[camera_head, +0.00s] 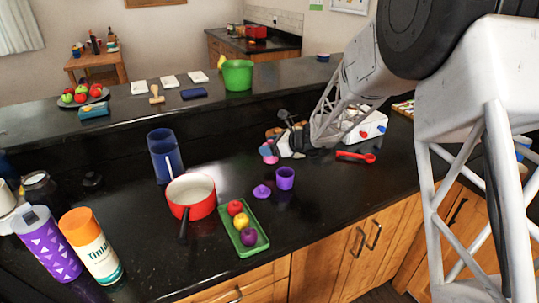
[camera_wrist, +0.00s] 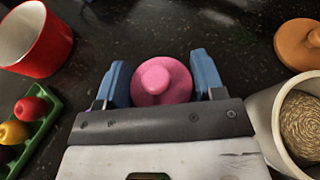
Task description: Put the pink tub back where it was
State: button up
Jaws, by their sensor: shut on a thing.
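The pink tub (camera_wrist: 172,82) is between the two blue fingers of my gripper (camera_wrist: 165,85) in the wrist view, seen from above with its round knobbed top. In the head view the pink tub (camera_head: 265,149) shows as a small pink patch at my gripper (camera_head: 275,154), over the black counter left of the red ladle. My gripper is shut on it. Most of its side is hidden, and I cannot tell whether its base touches the counter.
A purple cup (camera_head: 285,178) and purple lid (camera_head: 261,191) stand in front. A red pot (camera_head: 191,196), blue pitcher (camera_head: 164,155) and green fruit tray (camera_head: 242,229) are left. A red ladle (camera_head: 356,156) lies right. A pale pot (camera_wrist: 262,112) and orange lid (camera_wrist: 297,44) are close by.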

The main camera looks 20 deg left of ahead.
jog(key=shift+f, duration=1.75)
jog(key=shift+f, duration=0.1)
jog(key=o, duration=0.9)
jog(key=v, duration=1.2)
jog(key=shift+s+d, duration=0.1)
